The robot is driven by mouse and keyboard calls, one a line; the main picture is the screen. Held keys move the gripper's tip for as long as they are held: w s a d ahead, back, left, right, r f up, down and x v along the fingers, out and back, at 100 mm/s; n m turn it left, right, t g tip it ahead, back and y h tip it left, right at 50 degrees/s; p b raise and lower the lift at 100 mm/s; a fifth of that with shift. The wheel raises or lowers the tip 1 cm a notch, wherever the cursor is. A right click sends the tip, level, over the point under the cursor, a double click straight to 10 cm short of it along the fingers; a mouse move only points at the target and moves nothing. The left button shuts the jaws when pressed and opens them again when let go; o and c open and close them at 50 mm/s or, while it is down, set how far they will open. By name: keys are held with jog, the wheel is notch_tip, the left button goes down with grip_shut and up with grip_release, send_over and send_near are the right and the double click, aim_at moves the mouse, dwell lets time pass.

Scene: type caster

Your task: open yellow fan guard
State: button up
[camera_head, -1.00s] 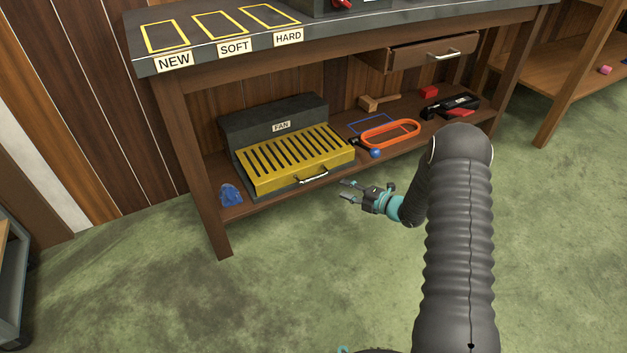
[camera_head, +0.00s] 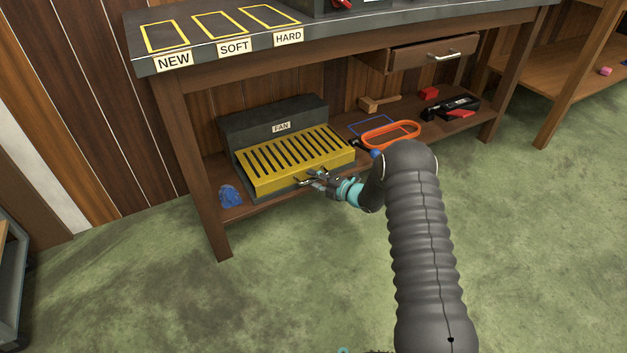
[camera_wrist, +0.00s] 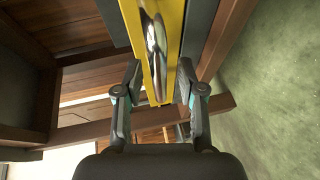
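The yellow slotted fan guard (camera_head: 290,160) lies closed over the front of the dark box labelled FAN (camera_head: 265,122), on the lower shelf of the workbench. Its metal bar handle (camera_wrist: 156,50) runs lengthwise in the wrist view, on the yellow front edge (camera_wrist: 172,30). My gripper (camera_head: 308,178) is at the front of the guard, and the handle is largely hidden behind it in the head view. In the wrist view, my gripper (camera_wrist: 160,75) is open, its two fingers apart on either side of the handle's near end. I cannot tell any contact.
On the lower shelf, a blue object (camera_head: 230,196) lies left of the fan box. An orange loop (camera_head: 390,134), a wooden mallet (camera_head: 380,103) and a black-and-red tool (camera_head: 452,107) lie to the right. A drawer (camera_head: 425,52) hangs above. The green floor in front is clear.

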jog(key=shift+a, duration=0.1)
grip_shut()
